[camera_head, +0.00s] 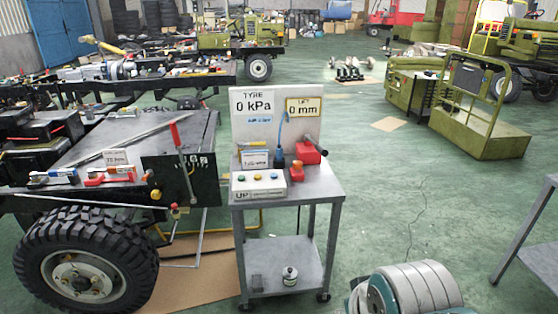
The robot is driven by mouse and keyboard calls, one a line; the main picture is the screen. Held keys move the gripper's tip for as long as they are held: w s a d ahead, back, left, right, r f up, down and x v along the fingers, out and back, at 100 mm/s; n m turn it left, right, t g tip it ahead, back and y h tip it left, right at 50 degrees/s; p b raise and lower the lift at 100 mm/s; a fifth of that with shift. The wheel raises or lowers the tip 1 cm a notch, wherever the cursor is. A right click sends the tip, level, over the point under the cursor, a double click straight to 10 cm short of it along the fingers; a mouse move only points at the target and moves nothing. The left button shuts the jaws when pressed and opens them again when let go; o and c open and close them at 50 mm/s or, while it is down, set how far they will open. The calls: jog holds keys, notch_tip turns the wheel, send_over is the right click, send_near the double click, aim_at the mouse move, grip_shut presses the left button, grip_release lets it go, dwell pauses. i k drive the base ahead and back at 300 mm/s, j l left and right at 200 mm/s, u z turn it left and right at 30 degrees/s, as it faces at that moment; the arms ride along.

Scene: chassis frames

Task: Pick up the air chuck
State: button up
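A thin blue hose (281,129) runs down the front of the white display panel on the grey cart. It ends at a small dark blue piece (279,157) standing on the cart top, which looks like the air chuck or its holder. It is too small to tell the two apart. A red block (308,153) with a dark handle is just to its right, and a smaller red piece (297,172) is in front. My gripper is not in view, so I cannot tell its state.
The grey cart (322,187) carries a white button box (258,185) and a panel (276,132) reading 0 kPa and 0 mm. A small bottle (290,276) is on its lower shelf. A truck chassis with a large tyre (88,263) stands close left. Green floor (390,215) is open to the right.

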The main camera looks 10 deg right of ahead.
aim_at(279, 149)
jog(key=u, duration=1.45)
jog(key=i+l+z, duration=0.1)
jog(key=z, duration=0.55)
jog(key=i+l+z, duration=0.25)
jog(key=i+z, duration=0.5)
jog(key=i, duration=1.1)
jog(key=l+z, duration=0.05)
jog(key=l, duration=0.05)
